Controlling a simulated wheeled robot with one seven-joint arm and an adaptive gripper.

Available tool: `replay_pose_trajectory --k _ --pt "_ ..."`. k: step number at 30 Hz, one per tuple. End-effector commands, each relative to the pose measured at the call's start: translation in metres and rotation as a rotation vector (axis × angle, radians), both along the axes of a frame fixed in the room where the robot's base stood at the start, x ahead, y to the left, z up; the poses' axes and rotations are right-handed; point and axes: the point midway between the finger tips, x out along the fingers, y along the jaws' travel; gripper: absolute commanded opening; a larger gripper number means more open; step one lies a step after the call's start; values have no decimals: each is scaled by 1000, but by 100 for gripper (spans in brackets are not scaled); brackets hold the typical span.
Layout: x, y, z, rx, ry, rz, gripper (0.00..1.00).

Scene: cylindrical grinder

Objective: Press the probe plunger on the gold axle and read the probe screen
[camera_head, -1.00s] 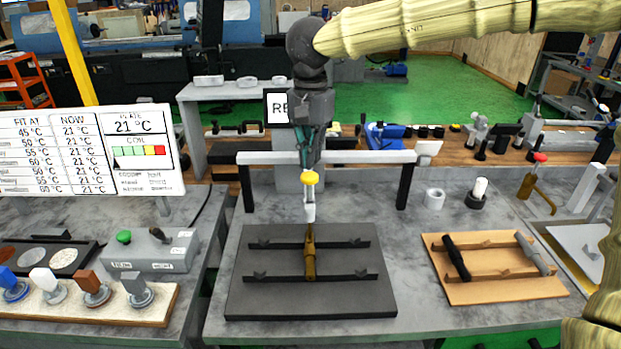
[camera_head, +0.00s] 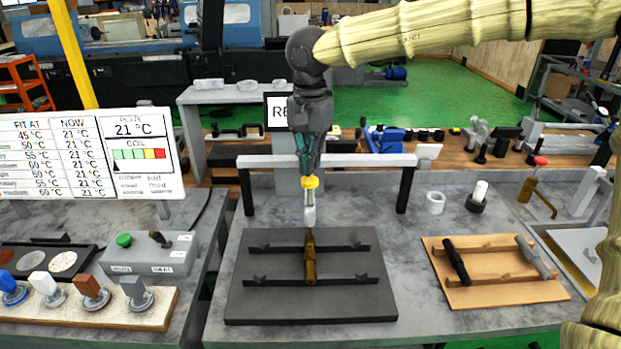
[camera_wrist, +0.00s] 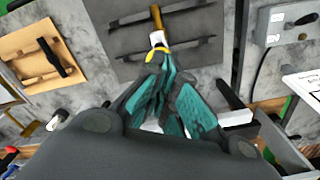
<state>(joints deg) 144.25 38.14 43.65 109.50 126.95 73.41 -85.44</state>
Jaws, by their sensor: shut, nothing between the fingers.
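The gold axle (camera_head: 310,262) lies across two dark rails on a black plate, pointing away from me. The probe (camera_head: 309,208) hangs upright above the axle's far end, with a yellow plunger cap (camera_head: 310,182) on top. My gripper (camera_head: 309,170) is shut and points down, its fingertips at the cap; I cannot tell surely whether they press it. In the wrist view my fingertips (camera_wrist: 157,68) are close to the yellow cap (camera_wrist: 156,52), with the axle (camera_wrist: 157,17) beyond. A white screen (camera_head: 277,110) reading "RE" is partly hidden behind my gripper.
A white beam (camera_head: 350,159) on black posts stands behind the plate (camera_head: 250,306). A wooden tray (camera_head: 500,292) with dark and grey axles lies right. A white temperature board (camera_head: 60,155) and grey control box (camera_head: 150,255) stand left. The bench between plate and tray is clear.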

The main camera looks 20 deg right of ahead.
Motion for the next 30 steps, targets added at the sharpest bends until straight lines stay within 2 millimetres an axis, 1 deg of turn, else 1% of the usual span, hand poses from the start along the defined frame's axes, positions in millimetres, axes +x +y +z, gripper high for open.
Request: replay_pose_trajectory --k 14,30 --pt "0 0 0 0 0 0 0" --pt "0 0 -10 -1 1 0 0"
